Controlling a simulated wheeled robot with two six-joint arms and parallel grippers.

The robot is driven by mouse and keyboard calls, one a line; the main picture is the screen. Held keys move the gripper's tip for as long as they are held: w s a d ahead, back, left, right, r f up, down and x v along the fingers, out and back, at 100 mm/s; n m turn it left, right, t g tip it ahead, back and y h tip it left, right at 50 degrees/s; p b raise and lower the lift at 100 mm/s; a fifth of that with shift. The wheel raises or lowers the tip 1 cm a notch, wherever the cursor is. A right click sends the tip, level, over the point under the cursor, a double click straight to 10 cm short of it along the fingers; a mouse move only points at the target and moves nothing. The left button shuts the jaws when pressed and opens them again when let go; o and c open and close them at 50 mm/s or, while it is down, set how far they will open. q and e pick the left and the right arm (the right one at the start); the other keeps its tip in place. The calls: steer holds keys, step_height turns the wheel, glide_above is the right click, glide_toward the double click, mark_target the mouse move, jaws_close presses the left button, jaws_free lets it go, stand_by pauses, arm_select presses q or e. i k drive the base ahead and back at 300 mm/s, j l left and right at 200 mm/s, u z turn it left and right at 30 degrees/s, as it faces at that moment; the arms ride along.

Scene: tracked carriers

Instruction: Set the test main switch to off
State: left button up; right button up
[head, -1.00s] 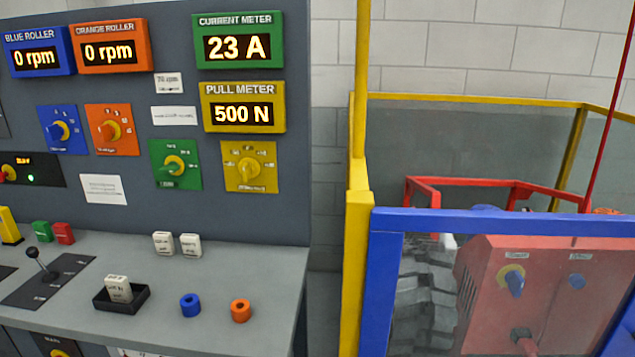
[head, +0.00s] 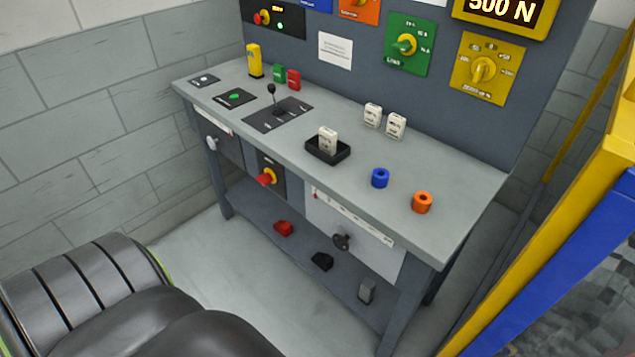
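The labels are too small to tell which is the test main switch. Neither of my grippers is in view.
A lower shelf (head: 345,290) holds small parts. Yellow and blue frames (head: 560,250) stand at right.

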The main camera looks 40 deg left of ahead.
mark_target(265, 180)
steer(key=u, duration=1.6)
